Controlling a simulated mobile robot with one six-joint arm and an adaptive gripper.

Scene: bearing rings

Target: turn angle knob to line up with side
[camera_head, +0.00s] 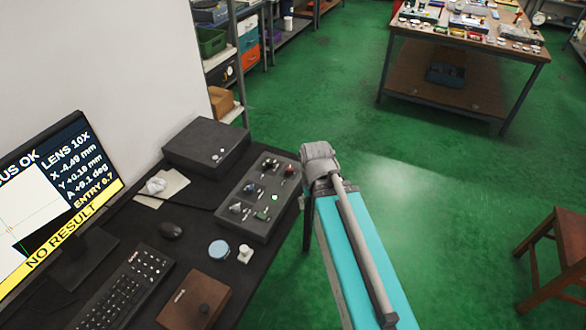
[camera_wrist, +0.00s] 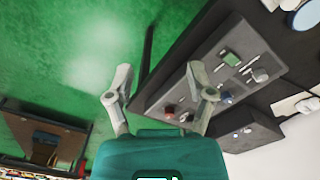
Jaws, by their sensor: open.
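I cannot tell which knob sets the angle. In the head view my arm's end is right of the panel; the fingers are hidden.
A dark box (camera_head: 205,145) stands behind the panel. Mouse (camera_head: 171,230), keyboard (camera_head: 122,290), blue-lidded round item (camera_head: 219,250), white piece (camera_head: 245,254) and brown box (camera_head: 195,300) lie nearer. Green floor (camera_head: 400,190) is open to the right, with a stool (camera_head: 560,250).

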